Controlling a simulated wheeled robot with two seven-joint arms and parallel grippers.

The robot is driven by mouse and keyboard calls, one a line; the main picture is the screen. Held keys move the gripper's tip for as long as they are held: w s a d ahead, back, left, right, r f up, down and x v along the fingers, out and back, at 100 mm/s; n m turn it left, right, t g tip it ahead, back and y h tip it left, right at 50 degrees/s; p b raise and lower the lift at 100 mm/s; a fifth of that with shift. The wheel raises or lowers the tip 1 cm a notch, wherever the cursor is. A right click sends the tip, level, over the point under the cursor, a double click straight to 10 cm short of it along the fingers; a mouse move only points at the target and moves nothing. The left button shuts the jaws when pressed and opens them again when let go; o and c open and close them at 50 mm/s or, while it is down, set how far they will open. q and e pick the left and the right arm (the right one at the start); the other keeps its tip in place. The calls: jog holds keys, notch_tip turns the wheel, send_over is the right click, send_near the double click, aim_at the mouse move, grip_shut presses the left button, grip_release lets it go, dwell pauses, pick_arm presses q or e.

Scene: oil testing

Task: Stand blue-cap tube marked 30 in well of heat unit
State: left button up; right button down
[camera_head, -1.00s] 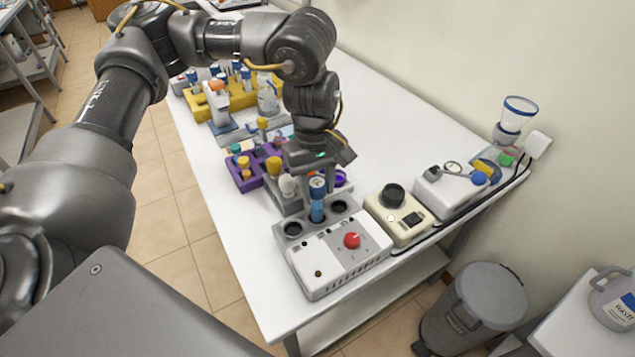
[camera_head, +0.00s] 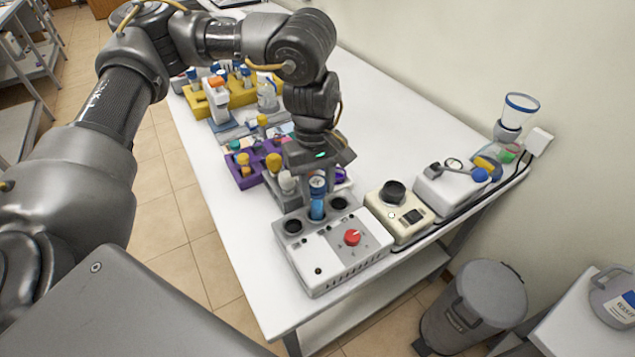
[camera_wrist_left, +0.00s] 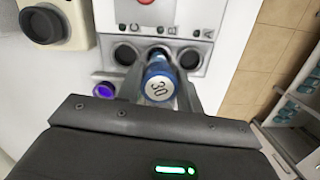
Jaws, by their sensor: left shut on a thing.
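The tube with the blue cap (camera_head: 318,183) is upright in my left gripper (camera_head: 317,190), which is shut on it. The cap reads 30 in the left wrist view (camera_wrist_left: 159,84). The white and grey heat unit (camera_head: 335,262) stands at the near end of the table, with a red knob and a row of wells. The blue lower part of the tube is at the middle well, between the open left well (camera_head: 292,226) and right well (camera_head: 338,203). The tube's bottom end is hidden, so I cannot tell how deep it sits. My right gripper is out of view.
A beige device with a black knob (camera_head: 393,192) stands right of the heat unit. A purple rack (camera_head: 246,180) and a yellow rack (camera_head: 240,98) with capped tubes lie behind my arm. A grey bin (camera_head: 480,300) is on the floor.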

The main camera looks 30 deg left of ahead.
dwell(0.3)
pick_arm(q)
jog(key=o, duration=1.1)
jog(key=r, duration=0.7)
jog(key=a+r, duration=0.1)
jog(key=r, duration=0.2)
jog(key=shift+w+r, duration=0.4)
